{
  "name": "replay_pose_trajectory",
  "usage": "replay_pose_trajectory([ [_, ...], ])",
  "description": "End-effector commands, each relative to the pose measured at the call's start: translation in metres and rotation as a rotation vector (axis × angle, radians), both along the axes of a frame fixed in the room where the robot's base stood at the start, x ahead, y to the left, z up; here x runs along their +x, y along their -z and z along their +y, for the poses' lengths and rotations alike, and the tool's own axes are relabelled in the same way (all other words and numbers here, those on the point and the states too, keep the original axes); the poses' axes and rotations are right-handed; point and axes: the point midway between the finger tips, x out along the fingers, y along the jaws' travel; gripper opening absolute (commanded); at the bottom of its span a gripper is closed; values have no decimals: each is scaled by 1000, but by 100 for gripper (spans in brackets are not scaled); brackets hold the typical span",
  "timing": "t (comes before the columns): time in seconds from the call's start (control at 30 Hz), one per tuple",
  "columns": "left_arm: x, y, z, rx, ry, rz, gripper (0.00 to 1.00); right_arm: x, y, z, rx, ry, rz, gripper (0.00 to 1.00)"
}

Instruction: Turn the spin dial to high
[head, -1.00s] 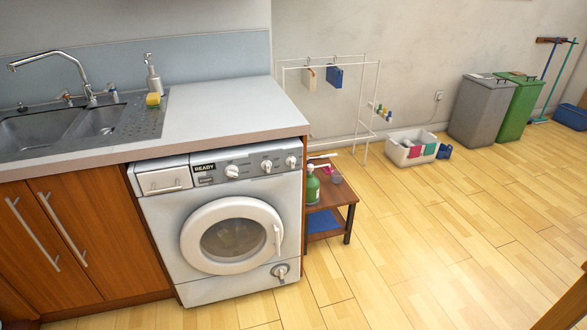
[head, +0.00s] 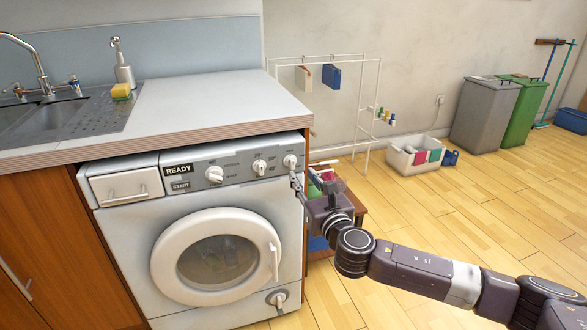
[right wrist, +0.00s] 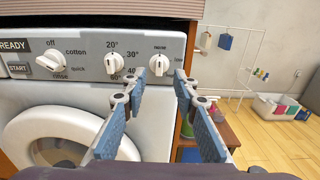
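The washing machine (head: 120,225) stands under the counter, with a row of white dials on its grey panel. The rightmost dial (head: 290,161), apparently the spin dial, also shows in the right wrist view (right wrist: 159,65); "none" is readable above it, while the smaller print beside it is hard to read. My right gripper (head: 308,186) is just in front of the panel's right end. In the right wrist view its two blue-padded fingers (right wrist: 160,82) are spread apart and empty, with the dial seen between their tips. My left gripper is not in view.
The temperature dial (right wrist: 113,63) and the programme dial (right wrist: 48,61) sit left of the rightmost dial. The counter edge (head: 200,134) overhangs the panel. A small wooden table (head: 352,203) stands right of the machine, partly behind my arm. A drying rack (head: 362,100) is farther back.

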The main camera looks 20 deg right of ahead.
Motion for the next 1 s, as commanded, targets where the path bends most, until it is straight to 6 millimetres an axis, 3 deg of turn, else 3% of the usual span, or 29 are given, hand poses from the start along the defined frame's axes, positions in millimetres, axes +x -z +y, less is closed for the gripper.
replay_pose_trajectory([
  [0.23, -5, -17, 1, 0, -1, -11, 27, 28, -2, 2, -5, 0, -5, 27],
  [0.53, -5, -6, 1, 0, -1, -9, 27, 68, -1, 3, -4, 0, -3, 27],
  [0.97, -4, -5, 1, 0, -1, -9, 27, 77, -2, 3, -3, -1, -2, 27],
  [1.0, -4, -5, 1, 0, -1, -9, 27, 77, -2, 3, -3, -1, -2, 22],
])
